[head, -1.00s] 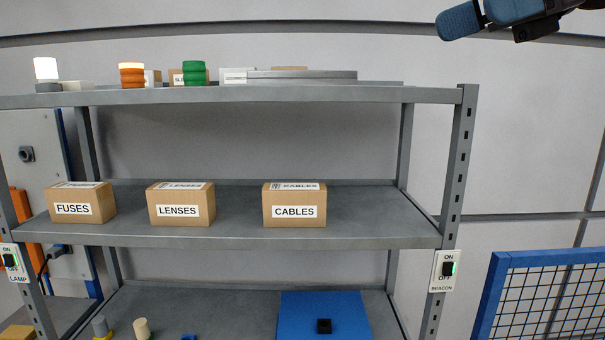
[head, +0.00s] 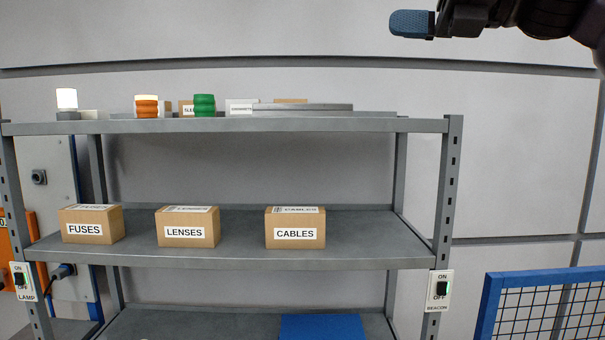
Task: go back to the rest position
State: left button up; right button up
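My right gripper (head: 412,23) shows at the top right of the head view, on the arm that comes in from the right. It has a blue textured fingertip and is raised above the shelf's right end, apart from everything. Only one finger can be made out, so its opening cannot be told. My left gripper is out of view.
A grey shelf rack (head: 230,260) stands ahead with boxes marked FUSES (head: 91,225), LENSES (head: 188,228) and CABLES (head: 295,229). Switches for LAMP (head: 22,281) and BEACON (head: 439,290) sit on its posts. A blue mesh fence (head: 545,280) stands right.

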jog(key=w+a+f+m+t+y, duration=0.1)
jog(key=w+a+f+m+t, duration=0.2)
jog(key=w+f+m, duration=0.35)
jog(key=w+a+f+m+t+y, duration=0.1)
jog(key=w+a+f+m+t, duration=0.2)
jog(key=f+m, duration=0.55)
jog(key=w+d+f+m+t+h, duration=0.1)
jog(key=d+f+m+t+h, duration=0.15)
jog(key=f+m, duration=0.55)
jog(key=w+d+f+m+t+h, duration=0.1)
jog(key=d+f+m+t+h, duration=0.2)
jog(key=f, duration=0.9)
jog(key=w+d+f+m+t+h, duration=0.1)
jog(key=d+f+m+t+h, duration=0.1)
jog(key=f+m+h, duration=0.55)
jog(key=s+d+f+m+h, duration=0.1)
jog(key=s+d+f+m, duration=0.1)
jog(key=f, duration=0.6)
jog(key=s+d+f+m+h, duration=0.1)
jog(key=s+d+f+m, duration=0.15)
jog(key=f, duration=0.55)
jog(key=s+d+f+m+g+h, duration=0.2)
jog(key=s+d+f+m+g, duration=0.1)
jog(key=s+f, duration=1)
jog(key=s+d+f+m+g+h, duration=0.3)
jog(key=s+d+f+m, duration=0.2)
jog(key=s+f, duration=0.8)
jog(key=shift+d+f+b, duration=0.3)
jog(key=shift+b, duration=0.1)
